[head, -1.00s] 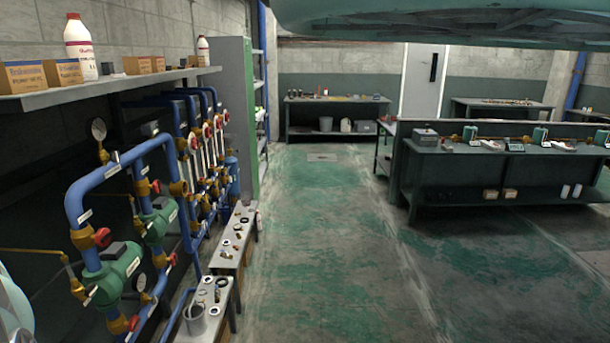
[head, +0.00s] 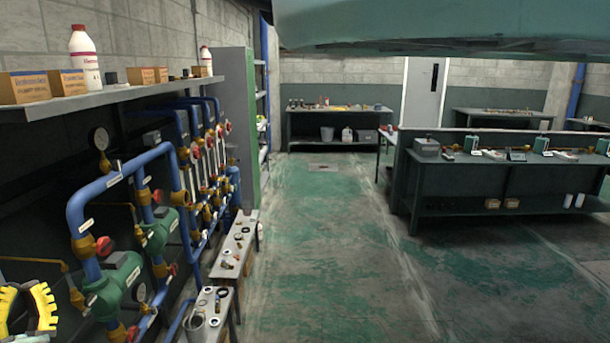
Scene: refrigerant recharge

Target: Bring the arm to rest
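My gripper (head: 27,305) shows at the lower left corner of the head view, partly cut off by the picture edge. Its two yellow-padded fingers stand apart, and I see nothing held between them. It is left of the green pump (head: 118,283) on the blue pipework; the exact distance between them is unclear. A large pale green part of my own body crosses the top right of the view. The rest of the arm is mostly out of view.
A wall shelf (head: 110,96) with boxes and bottles runs above the pipes. Narrow benches (head: 222,268) with small parts stand right of them. Workbenches (head: 500,190) stand right and at the back. The green floor (head: 330,240) in the middle is clear.

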